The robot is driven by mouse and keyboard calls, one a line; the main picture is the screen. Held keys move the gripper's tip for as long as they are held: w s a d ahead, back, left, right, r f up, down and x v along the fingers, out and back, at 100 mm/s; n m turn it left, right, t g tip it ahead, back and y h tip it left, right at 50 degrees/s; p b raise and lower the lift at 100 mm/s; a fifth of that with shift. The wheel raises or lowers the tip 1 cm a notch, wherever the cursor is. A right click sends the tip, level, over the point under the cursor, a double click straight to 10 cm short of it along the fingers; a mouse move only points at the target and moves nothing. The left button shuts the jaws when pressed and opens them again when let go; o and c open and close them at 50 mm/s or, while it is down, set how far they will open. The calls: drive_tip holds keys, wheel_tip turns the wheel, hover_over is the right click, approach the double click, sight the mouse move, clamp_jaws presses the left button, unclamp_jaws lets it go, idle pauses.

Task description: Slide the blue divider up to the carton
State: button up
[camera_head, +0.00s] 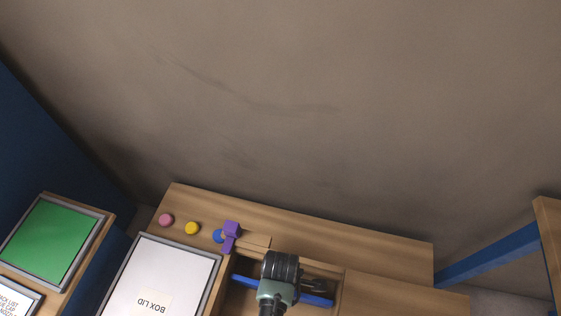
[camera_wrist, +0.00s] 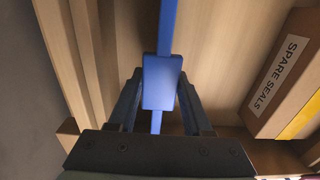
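The blue divider (camera_wrist: 169,25) runs as a thin strip up the middle of the wrist view, with a thicker block-shaped tab in its middle. My gripper (camera_wrist: 161,80) has one finger on each side of this tab, with no clear gap visible, so it looks shut on it. In the head view, the divider (camera_head: 318,300) lies crosswise in an open wooden drawer or tray, and my gripper (camera_head: 283,290) covers its middle. The brown carton (camera_wrist: 285,75), labelled SPARE SEALS, is to the right in the wrist view, apart from the divider, with bare wooden floor between them.
Wooden side walls (camera_wrist: 72,45) run along the left of the wrist view. In the head view, a purple piece (camera_head: 231,232) and pink (camera_head: 166,220), yellow (camera_head: 192,228) and blue (camera_head: 217,236) round knobs are behind; a BOX LID panel (camera_head: 165,270) is left.

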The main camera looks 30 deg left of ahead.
clamp_jaws()
idle(1.0)
